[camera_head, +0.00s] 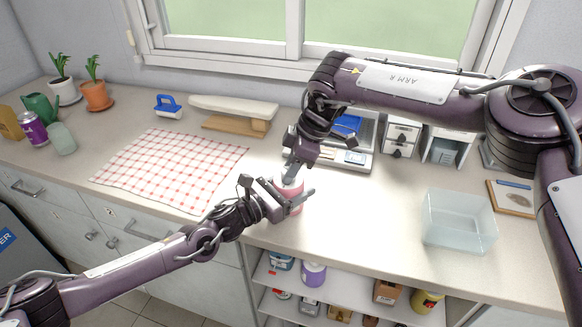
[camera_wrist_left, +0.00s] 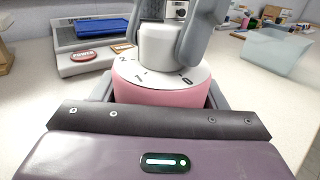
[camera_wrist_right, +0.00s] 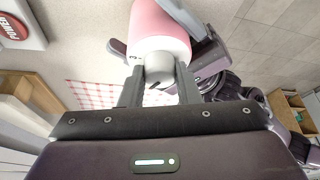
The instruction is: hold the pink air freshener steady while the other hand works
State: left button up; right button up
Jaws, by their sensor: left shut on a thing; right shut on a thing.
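The pink air freshener (camera_head: 296,206) stands upright on the counter near its front edge, partly hidden by both grippers. In the left wrist view its pink body (camera_wrist_left: 150,97) has a white top with dark marks around a pale knob (camera_wrist_left: 158,48). My left gripper (camera_head: 293,196) comes in from the left and is shut around the body. My right gripper (camera_head: 291,172) comes down from above and is shut on the knob. In the right wrist view the knob (camera_wrist_right: 160,67) sits between the right fingers, with the pink body (camera_wrist_right: 156,28) beyond.
A clear tub (camera_head: 459,222) stands to the right. A scale-like device (camera_head: 343,155) with a blue tray is behind the freshener. A red checked cloth (camera_head: 170,168) lies to the left. Shelves (camera_head: 335,290) with several containers are below the counter. The counter around the freshener's right is clear.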

jog(key=n+g, duration=0.1)
jog(key=n, duration=0.2)
jog(key=n+g, duration=0.1)
jog(key=n, duration=0.2)
jog(key=shift+w+h, duration=0.2)
jog(key=shift+h, duration=0.1)
jog(key=shift+n, duration=0.4)
jog(key=o, duration=1)
